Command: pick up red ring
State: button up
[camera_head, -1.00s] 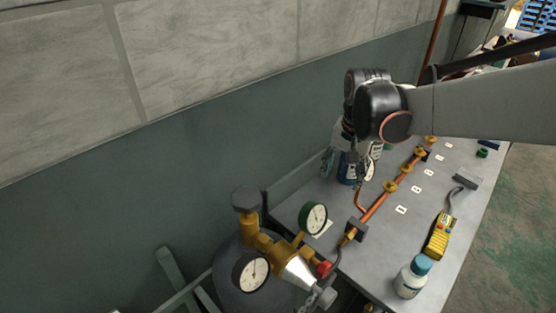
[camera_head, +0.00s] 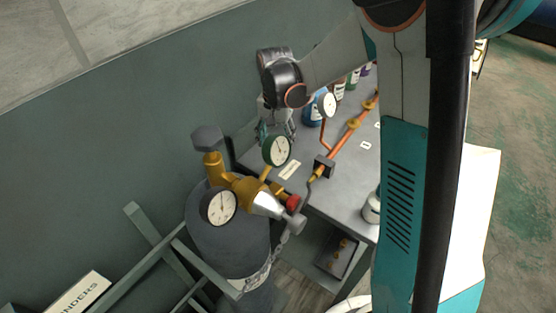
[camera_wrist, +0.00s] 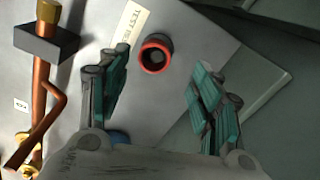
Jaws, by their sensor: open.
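The red ring (camera_wrist: 153,69) lies on the grey bench in the wrist view, a short round piece with a red rim and a dark centre. My gripper (camera_wrist: 158,63) is open, with its teal-padded fingers on the left and right of the ring in the picture. The ring shows between the fingertips, and no contact is visible. How far it is below them is hard to tell. In the head view my gripper (camera_head: 277,130) hangs over the near left corner of the bench, partly hidden by a green gauge. I cannot make out the ring there.
A white label (camera_wrist: 130,26) lies beside the ring. A copper pipe (camera_head: 344,142) with brass fittings runs along the bench (camera_head: 335,195). The green gauge (camera_head: 277,150) and the grey cylinder (camera_head: 225,237) with its brass valve stand close in front of my gripper.

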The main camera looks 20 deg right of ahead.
jog(key=f+b, duration=0.1)
jog(key=f, duration=0.2)
jog(key=f+b, duration=0.1)
jog(key=f, duration=0.1)
jog(key=shift+d+f+b, duration=0.3)
jog(key=shift+d+b, duration=0.05)
jog(key=shift+d, duration=0.05)
jog(key=shift+s, duration=0.1)
jog(key=c, duration=0.9)
jog(key=shift+c, duration=0.2)
jog(key=shift+r, duration=0.1)
notch_tip(320, 180, up, 24)
jog(key=p, duration=0.9)
jog(key=shift+p, duration=0.3)
